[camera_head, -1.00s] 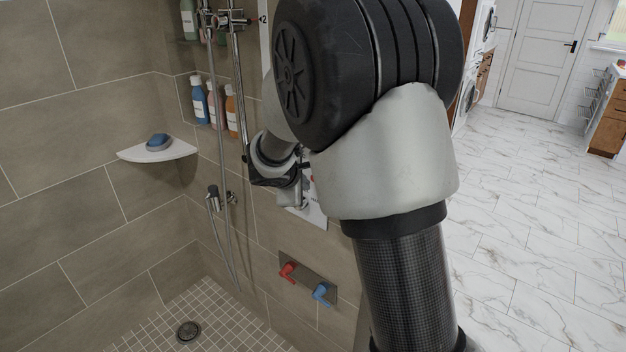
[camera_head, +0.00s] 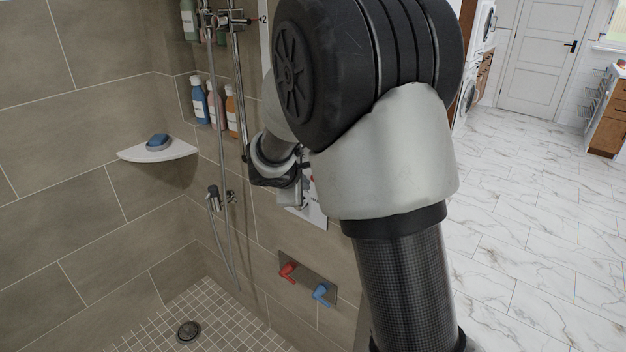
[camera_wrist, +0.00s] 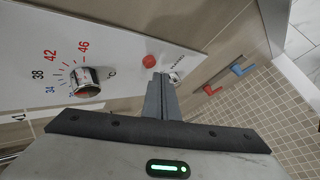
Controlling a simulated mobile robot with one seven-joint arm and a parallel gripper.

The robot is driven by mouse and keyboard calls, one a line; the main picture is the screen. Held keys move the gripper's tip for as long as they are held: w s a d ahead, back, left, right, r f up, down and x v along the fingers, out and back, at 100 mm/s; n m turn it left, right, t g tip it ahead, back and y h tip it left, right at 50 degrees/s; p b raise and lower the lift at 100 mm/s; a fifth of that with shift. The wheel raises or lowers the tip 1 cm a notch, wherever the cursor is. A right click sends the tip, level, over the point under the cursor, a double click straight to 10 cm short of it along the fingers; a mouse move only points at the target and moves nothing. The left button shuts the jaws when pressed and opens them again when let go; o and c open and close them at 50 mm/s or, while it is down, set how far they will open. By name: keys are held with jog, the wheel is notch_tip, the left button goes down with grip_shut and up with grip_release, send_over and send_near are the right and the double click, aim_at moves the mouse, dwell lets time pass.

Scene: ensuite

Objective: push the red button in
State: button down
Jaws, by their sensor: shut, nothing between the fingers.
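The red button (camera_wrist: 149,61) is a small round red knob on a white control panel (camera_wrist: 120,30) in the wrist view. It stands out from the panel, right of the temperature dial (camera_wrist: 87,82). My gripper (camera_wrist: 158,76) is shut and empty, its fingertips just below the button in the picture. A small gap shows between tips and button, and I cannot tell the distance in depth. In the head view my gripper (camera_head: 303,201) is small and partly hidden by my arm, in front of the white panel (camera_head: 317,213). The button is hidden there.
Red (camera_head: 288,271) and blue (camera_head: 321,292) lever handles are on the wall below the panel. A shower rail (camera_head: 240,90) with hose, bottles (camera_head: 214,104) and a corner shelf (camera_head: 158,153) are to the left.

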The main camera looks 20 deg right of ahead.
dwell(0.4)
jog(key=shift+w+d, duration=0.25)
jog(key=shift+d, duration=0.1)
jog(key=shift+w+d, duration=0.25)
jog(key=shift+d, duration=0.1)
dwell(0.8)
jog(key=shift+s+a+b, duration=0.1)
jog(key=shift+a+b, duration=0.05)
jog(key=shift+b, duration=0.2)
jog(key=shift+s+a+b, duration=0.3)
jog(key=shift+s+a, duration=0.15)
jog(key=shift+a, duration=0.15)
jog(key=s+a+b, duration=0.1)
jog(key=a, duration=0.1)
jog(key=s+a, duration=0.2)
jog(key=shift+b, duration=0.4)
